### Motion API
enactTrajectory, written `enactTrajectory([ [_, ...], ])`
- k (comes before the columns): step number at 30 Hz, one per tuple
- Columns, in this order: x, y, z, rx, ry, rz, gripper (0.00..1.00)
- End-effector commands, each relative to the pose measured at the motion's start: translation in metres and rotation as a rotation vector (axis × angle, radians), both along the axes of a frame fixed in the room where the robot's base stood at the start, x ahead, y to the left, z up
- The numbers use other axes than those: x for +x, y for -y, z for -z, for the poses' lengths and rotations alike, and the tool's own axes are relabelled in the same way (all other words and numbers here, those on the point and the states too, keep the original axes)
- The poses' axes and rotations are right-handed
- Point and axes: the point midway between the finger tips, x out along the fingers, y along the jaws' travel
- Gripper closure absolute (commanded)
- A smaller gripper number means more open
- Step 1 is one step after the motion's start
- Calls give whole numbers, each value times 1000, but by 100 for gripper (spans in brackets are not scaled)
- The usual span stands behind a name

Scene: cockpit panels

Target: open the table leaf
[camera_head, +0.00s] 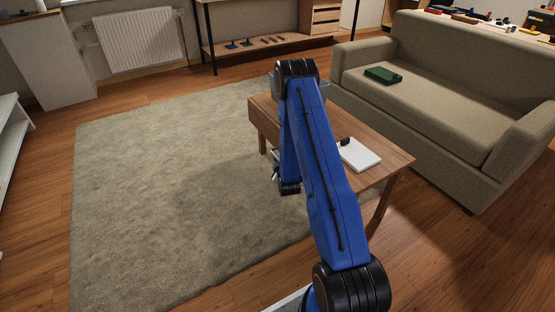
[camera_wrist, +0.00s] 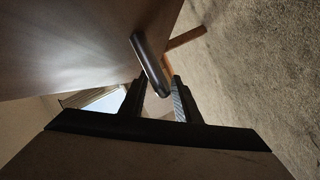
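The small wooden table (camera_head: 390,149) stands beyond my arm, partly hidden by it. Its left leaf (camera_head: 265,122) hangs down on the rug side. In the wrist view the leaf fills the upper left as a broad brown panel (camera_wrist: 70,45). A dark rounded bar, which looks like a handle (camera_wrist: 148,58), sticks out from the panel's edge. My gripper (camera_wrist: 158,82) is open, with a finger on either side of the bar's near end. I cannot tell whether either finger touches it. In the head view my gripper (camera_head: 276,170) is low beside the leaf, mostly behind my arm.
A white book or pad (camera_head: 358,154) with a small dark object (camera_head: 346,141) lies on the tabletop. A sofa (camera_head: 440,100) with a green box (camera_head: 383,75) stands close on the right. The grey rug (camera_head: 160,200) left of the table is clear.

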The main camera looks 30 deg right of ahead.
Motion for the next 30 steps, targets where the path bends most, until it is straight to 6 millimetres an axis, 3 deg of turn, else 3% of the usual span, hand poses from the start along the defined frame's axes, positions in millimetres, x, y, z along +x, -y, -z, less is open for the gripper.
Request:
enactTrajectory([
  [4,0,0,0,0,0,0,71],
  [8,0,0,0,0,0,0,100],
  [20,0,-5,-4,37,0,-2,100],
  [30,-1,-30,-23,251,-7,-2,100],
])
